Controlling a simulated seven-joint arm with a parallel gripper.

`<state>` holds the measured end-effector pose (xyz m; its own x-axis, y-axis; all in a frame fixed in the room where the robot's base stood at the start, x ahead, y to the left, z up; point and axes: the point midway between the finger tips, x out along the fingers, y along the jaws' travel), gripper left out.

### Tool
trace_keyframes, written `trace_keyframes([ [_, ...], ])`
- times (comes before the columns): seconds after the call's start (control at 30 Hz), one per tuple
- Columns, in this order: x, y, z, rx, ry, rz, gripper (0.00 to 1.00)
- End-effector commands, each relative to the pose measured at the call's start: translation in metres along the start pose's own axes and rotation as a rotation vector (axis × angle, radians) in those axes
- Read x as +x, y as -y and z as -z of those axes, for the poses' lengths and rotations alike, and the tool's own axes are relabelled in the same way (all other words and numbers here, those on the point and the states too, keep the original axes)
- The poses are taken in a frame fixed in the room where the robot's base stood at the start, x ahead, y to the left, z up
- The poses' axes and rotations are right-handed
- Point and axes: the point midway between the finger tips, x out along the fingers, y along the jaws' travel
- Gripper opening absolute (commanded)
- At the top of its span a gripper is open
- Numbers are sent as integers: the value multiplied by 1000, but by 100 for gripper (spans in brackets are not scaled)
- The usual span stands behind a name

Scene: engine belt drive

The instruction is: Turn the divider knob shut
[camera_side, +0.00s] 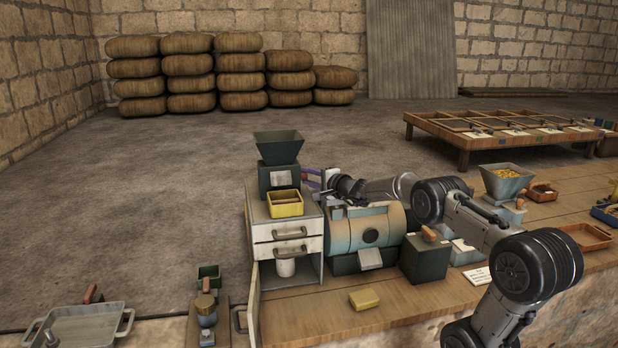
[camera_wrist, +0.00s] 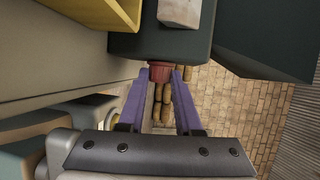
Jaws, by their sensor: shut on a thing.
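The divider knob, a small dark red knob (camera_wrist: 160,70), sticks out from the side of a dark green box in the wrist view. The same box (camera_side: 268,186) stands under a hopper on the pale cabinet in the side view. My gripper (camera_wrist: 160,75) has its two purple fingers on either side of the knob, shut on it. In the side view my gripper (camera_side: 311,176) reaches the right side of the box from the right. The knob is hidden there, and I cannot tell its turn angle.
A yellow bin (camera_side: 285,204) sits in front of the box on the white cabinet (camera_side: 287,231). A teal cylinder machine (camera_side: 370,235) stands just under my arm. A dark box with a wooden handle (camera_side: 424,257) is beside it. The bench front holds a yellow block (camera_side: 364,299).

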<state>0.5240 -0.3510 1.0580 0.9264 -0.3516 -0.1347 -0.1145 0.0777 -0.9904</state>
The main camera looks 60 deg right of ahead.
Motion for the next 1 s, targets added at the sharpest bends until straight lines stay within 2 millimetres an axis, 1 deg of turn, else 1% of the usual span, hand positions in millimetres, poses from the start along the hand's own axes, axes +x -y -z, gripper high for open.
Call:
trace_keyframes([
  [0.47, 0, 0, -1, -7, 2, 10, 0],
  [0.5, 0, 0, -1, -7, 2, 10, 37],
  [0.63, 0, 0, -1, -6, 2, 9, 60],
  [0.67, 0, 0, 0, -6, 1, 9, 63],
  [1.0, -2, 0, 0, -5, 1, 9, 63],
])
